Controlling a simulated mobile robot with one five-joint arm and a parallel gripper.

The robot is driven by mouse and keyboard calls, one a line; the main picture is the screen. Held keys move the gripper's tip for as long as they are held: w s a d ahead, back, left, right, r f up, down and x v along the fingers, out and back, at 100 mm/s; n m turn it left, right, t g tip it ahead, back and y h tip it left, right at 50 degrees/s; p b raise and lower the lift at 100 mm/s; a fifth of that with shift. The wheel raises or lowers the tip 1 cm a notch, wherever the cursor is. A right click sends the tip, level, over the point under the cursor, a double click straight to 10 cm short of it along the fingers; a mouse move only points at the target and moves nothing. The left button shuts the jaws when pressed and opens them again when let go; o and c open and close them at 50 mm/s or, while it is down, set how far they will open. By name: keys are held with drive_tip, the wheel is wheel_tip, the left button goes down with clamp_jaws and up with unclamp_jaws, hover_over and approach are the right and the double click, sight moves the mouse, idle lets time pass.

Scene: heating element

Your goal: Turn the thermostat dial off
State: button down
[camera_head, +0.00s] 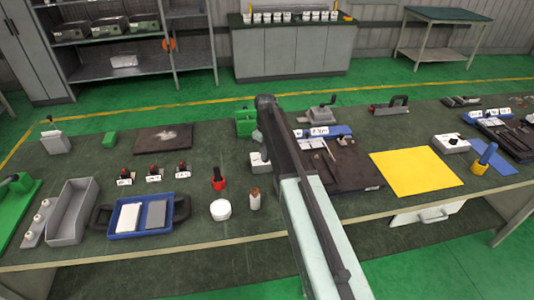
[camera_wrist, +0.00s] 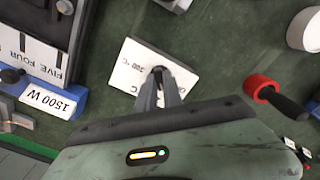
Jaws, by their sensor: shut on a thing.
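The thermostat is a white box with "200 °C" and a second, partly covered "°C" printed on its face (camera_wrist: 135,65). It lies on the green bench top. Its small dark dial (camera_wrist: 158,70) is at the fingertips of my gripper (camera_wrist: 160,82). The fingers are close together on the dial and cover most of it, so its pointer and setting cannot be read. In the head view the white box (camera_head: 257,162) shows just left of my arm, partly hidden by it, and the fingertips are not clear there.
Left in the wrist view is a blue-based unit marked "1500 W" (camera_wrist: 50,99). A red and black tool (camera_wrist: 268,92) lies at right, with a white round item (camera_wrist: 306,30) above it. A yellow sheet (camera_head: 415,172) lies right of my arm in the head view.

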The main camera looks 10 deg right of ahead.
drive_tip(key=n, duration=0.4)
drive_tip(key=shift+n, duration=0.3)
drive_tip(key=n, duration=0.4)
drive_tip(key=shift+n, duration=0.4)
drive_tip(key=c, duration=1.5)
unclamp_jaws()
wheel_tip(320, 180, up, 8)
drive_tip(key=p, duration=0.8)
drive_tip(key=shift+f, duration=0.1)
